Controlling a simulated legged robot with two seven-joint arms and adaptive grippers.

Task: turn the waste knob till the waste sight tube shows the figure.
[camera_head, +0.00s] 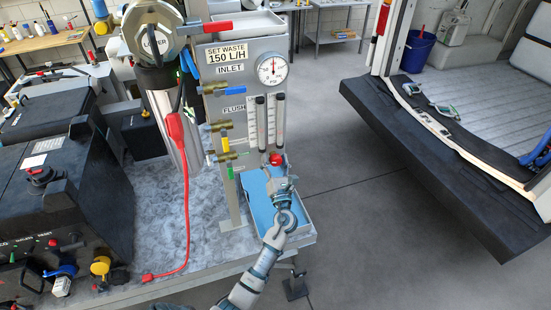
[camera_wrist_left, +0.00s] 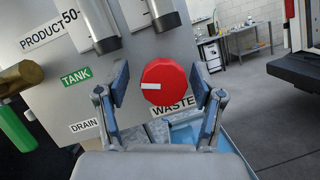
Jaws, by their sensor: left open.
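The waste knob (camera_wrist_left: 165,82) is red and many-sided, with a white pointer mark toward the left, above a WASTE label (camera_wrist_left: 173,103). It also shows as a red spot in the head view (camera_head: 277,158). My left gripper (camera_wrist_left: 163,92) is open, with one finger on each side of the knob; gaps show between pads and knob. It covers part of the panel below the knob in the head view (camera_head: 278,172). Two sight tubes (camera_head: 280,121) stand above; the float levels are too small to read. A sign (camera_head: 227,54) reads SET WASTE 150 L/H. My right gripper is out of view.
A pressure gauge (camera_head: 272,69) sits above the tubes. Several lever valves with blue, yellow and green handles (camera_head: 236,90) line the panel's left side. A blue tray (camera_head: 262,205) lies below. Open floor lies right.

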